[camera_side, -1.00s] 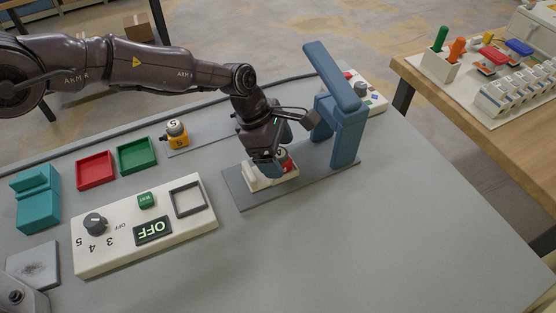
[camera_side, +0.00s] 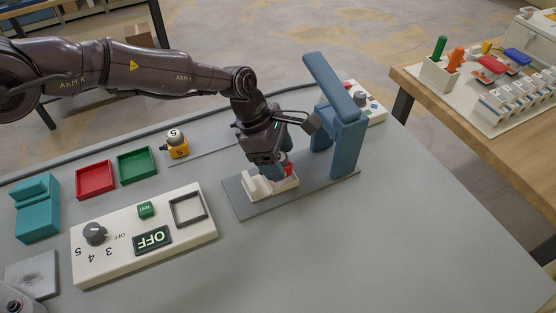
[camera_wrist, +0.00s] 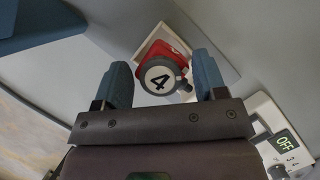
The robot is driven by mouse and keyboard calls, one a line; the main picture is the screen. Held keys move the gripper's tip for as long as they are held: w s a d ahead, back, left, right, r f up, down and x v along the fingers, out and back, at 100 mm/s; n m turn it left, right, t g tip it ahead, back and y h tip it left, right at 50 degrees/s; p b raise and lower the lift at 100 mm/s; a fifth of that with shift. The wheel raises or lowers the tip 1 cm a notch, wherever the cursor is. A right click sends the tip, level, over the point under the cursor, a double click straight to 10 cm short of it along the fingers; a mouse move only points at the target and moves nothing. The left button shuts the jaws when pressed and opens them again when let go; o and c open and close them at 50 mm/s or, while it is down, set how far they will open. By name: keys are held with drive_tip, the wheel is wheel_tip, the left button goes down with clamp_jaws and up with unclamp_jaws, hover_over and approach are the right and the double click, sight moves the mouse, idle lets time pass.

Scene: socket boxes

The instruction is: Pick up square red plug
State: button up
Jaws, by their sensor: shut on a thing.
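The square red plug (camera_side: 287,170) has a grey round top marked 4, which shows in the wrist view. It sits at a white socket box (camera_side: 262,188) on a grey base plate; I cannot tell whether it is seated or slightly lifted. My gripper (camera_side: 277,170) points down over the box, its blue fingers on either side of the plug. In the wrist view, the plug (camera_wrist: 163,76) is between the two fingertips, with the white box (camera_wrist: 150,45) behind it. My gripper is shut on the plug, whose lower part is partly hidden.
A blue arch-like stand (camera_side: 347,130) rises close on the right of my gripper. A white panel (camera_side: 130,265) reading OFF lies at front left. Red (camera_side: 95,180) and green (camera_side: 138,165) trays and a yellow plug marked 5 (camera_side: 176,146) lie behind it. The front right table is clear.

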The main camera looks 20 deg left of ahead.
drive_tip(key=s+a+r, duration=0.8)
drive_tip(key=s+r, duration=0.3)
drive_tip(key=w+a+f, duration=0.2)
drive_tip(key=a+f, duration=0.1)
drive_tip(key=a, duration=0.5)
drive_tip(key=w+a+f+n, duration=0.1)
drive_tip(key=a+f, duration=0.1)
drive_tip(key=a, duration=0.5)
drive_tip(key=w+a+f, duration=0.2)
drive_tip(key=a+f, duration=0.1)
drive_tip(key=a, duration=0.5)
drive_tip(key=shift+s+a+f+m, duration=0.15)
drive_tip(key=shift+f+m, duration=0.4)
drive_tip(key=shift+f, duration=0.85)
drive_tip(key=shift+s+d+f+m, duration=0.15)
drive_tip(key=shift+f+m, duration=0.4)
drive_tip(key=shift+f, duration=0.8)
drive_tip(key=shift+a+f, duration=0.1)
